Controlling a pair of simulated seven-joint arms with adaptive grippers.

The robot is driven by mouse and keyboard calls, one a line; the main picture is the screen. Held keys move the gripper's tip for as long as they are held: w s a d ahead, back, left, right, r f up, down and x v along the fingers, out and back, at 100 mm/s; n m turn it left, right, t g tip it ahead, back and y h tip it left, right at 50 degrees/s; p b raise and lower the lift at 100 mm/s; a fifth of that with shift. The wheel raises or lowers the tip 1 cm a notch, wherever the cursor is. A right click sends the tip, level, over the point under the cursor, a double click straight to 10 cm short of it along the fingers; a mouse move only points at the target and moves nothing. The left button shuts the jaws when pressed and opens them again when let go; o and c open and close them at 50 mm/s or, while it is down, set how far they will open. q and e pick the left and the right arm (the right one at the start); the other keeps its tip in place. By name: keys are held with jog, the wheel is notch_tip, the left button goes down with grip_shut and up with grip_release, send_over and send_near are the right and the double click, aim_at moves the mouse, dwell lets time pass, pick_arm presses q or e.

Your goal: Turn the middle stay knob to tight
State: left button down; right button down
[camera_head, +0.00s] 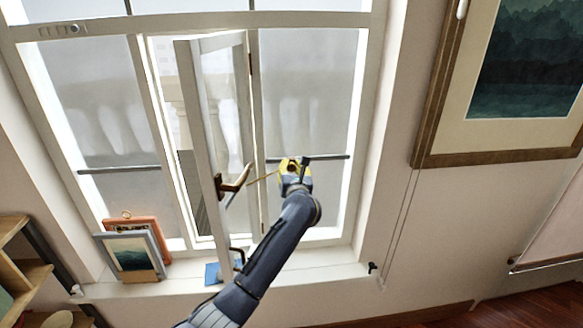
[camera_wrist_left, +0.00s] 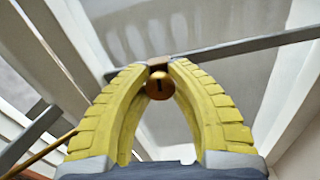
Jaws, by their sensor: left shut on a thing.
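My left gripper (camera_head: 292,167) is at the middle window, just right of the open casement sash (camera_head: 196,130). In the head view the knob is largely hidden by the fingers. A thin brass rod (camera_head: 263,178) runs from near the sash toward the gripper. My right gripper is not in view.
A brass handle (camera_head: 234,183) juts from the sash, close left of the gripper. A dark horizontal bar (camera_head: 330,157) crosses the right pane behind it. Picture frames (camera_head: 133,251) and a blue object (camera_head: 213,273) stand on the sill (camera_head: 320,276). A framed painting hangs at right.

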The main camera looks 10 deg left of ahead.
pick_arm(q)
jog(key=m, duration=0.4)
jog(key=shift+d+r, duration=0.1)
jog(key=m, duration=0.8)
jog(key=shift+d+m, duration=0.15)
jog(key=shift+m, duration=2.05)
jog(key=c, duration=1.4)
grip_release()
jog(key=shift+d, duration=0.15)
jog(key=o, duration=0.3)
jog(key=shift+f, duration=0.2)
jog(key=shift+a, duration=0.2)
jog(key=v, duration=1.2)
